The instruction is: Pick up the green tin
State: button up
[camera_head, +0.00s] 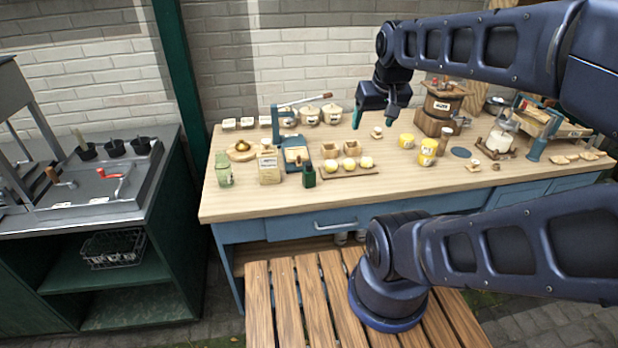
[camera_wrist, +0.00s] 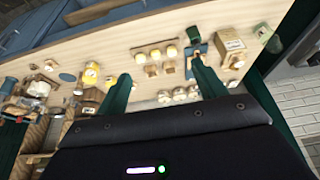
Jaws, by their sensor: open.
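Yellow tins (camera_head: 428,152) and a wooden churn (camera_head: 441,105) are further right. The bench's front strip is clear. A slatted table (camera_head: 290,290) stands in front.

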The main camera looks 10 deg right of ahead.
jog(key=shift+c, duration=0.7)
jog(key=n+g, duration=0.5)
jog(key=n, duration=1.3)
send_over(309, 164)
jog(key=f, duration=1.7)
jog(key=shift+d+f, duration=0.15)
jog(key=shift+d, duration=0.2)
jog(key=shift+w+a+f+n, duration=0.15)
jog(key=shift+f+n, duration=0.15)
jog(key=shift+f, duration=0.3)
jog(key=shift+a+f, duration=0.15)
jog(key=shift+f, duration=4.9)
